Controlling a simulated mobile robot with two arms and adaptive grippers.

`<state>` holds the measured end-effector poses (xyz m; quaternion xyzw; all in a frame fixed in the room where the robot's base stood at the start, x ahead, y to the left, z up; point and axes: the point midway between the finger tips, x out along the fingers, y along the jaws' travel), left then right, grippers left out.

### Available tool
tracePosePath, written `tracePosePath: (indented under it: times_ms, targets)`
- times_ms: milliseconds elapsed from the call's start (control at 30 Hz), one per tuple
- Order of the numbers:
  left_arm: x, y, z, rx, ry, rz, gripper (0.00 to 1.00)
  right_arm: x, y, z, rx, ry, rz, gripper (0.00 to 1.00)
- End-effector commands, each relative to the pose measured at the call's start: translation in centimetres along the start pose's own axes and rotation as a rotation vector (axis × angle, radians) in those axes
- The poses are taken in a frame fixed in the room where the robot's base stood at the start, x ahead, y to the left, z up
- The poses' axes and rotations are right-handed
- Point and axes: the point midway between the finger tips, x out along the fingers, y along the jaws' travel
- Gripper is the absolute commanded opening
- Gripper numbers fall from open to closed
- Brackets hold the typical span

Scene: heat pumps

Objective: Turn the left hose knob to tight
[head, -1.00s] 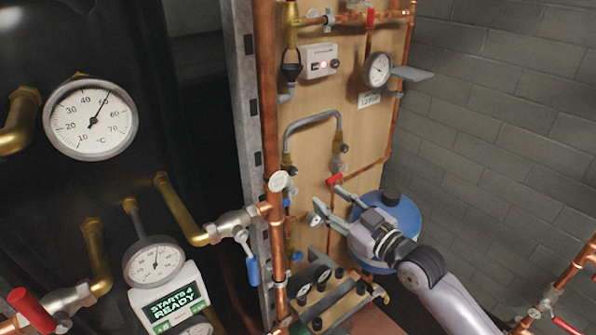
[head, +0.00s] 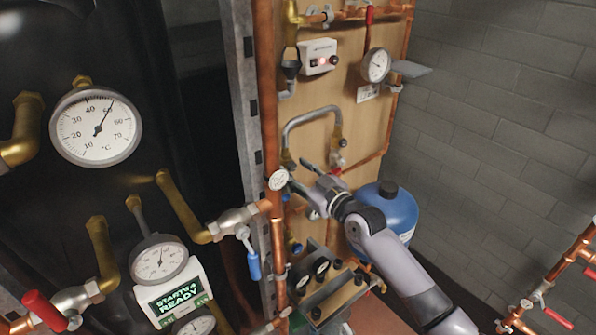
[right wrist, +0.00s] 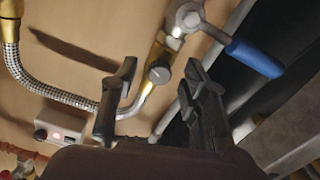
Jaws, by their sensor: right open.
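The grey braided hose (head: 311,117) arches over the wooden board in the head view. Its left end, with a brass fitting (head: 287,158), is just beyond my right gripper (head: 297,173). My right gripper (right wrist: 160,68) is open and empty. Its two fingers point toward the knob, which appears between the fingertips. I cannot tell whether they touch it. The knob is not clear in the head view. My left gripper is out of view.
A blue-handled valve (right wrist: 253,57) sits close beside the knob. A copper pipe (head: 268,95) and grey metal post (head: 239,90) run along the board's left edge. A blue tank (head: 388,208) stands below right. A control box (head: 319,57) is higher up.

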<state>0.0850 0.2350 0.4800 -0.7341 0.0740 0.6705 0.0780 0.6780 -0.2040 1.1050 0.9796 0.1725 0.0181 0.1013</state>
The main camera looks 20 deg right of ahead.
Motion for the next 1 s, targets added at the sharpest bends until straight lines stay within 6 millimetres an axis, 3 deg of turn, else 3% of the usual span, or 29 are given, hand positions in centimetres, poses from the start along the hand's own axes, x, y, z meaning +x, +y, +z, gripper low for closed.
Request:
tracePosePath:
  times_ms: [600,1000]
  targets:
    - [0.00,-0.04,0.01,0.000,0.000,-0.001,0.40,-0.05,0.03,-0.01,0.001,0.000,0.000,0.01]
    - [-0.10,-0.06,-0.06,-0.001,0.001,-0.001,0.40,-0.05,0.03,-0.03,0.033,0.000,0.000,0.00]
